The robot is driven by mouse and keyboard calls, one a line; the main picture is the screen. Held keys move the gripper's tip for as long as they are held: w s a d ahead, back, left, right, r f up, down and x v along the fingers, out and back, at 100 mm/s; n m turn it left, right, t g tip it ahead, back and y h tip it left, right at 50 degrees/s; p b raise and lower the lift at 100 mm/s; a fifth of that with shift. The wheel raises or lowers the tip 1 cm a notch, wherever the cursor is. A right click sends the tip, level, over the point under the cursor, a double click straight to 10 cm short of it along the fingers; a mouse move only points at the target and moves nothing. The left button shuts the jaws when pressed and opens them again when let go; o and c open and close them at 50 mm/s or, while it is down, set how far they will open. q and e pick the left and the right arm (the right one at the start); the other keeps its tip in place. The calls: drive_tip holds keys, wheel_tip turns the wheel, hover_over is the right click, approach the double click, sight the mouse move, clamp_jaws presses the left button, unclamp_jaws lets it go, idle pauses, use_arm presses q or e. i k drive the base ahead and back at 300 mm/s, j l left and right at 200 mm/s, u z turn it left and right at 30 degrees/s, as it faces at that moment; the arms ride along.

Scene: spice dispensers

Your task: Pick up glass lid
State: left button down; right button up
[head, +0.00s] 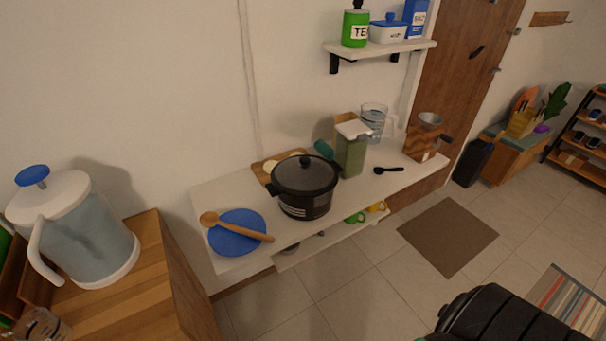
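The glass lid (305,174) sits on top of a black pot (306,205) on the white table. The lid is dark and see-through, with a small black knob in its middle. Neither gripper shows in the head view. A dark, ribbed part of my own body is at the bottom right, well apart from the pot.
On the white table (213,190), a blue plate (228,242) with a wooden spoon (245,230) lies left of the pot. A green container (350,155), a glass jug (374,118) and a black spoon (388,170) are to its right. A large pitcher (85,240) stands at left.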

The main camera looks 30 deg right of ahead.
sight(304, 176)
drive_tip(key=z, duration=0.75)
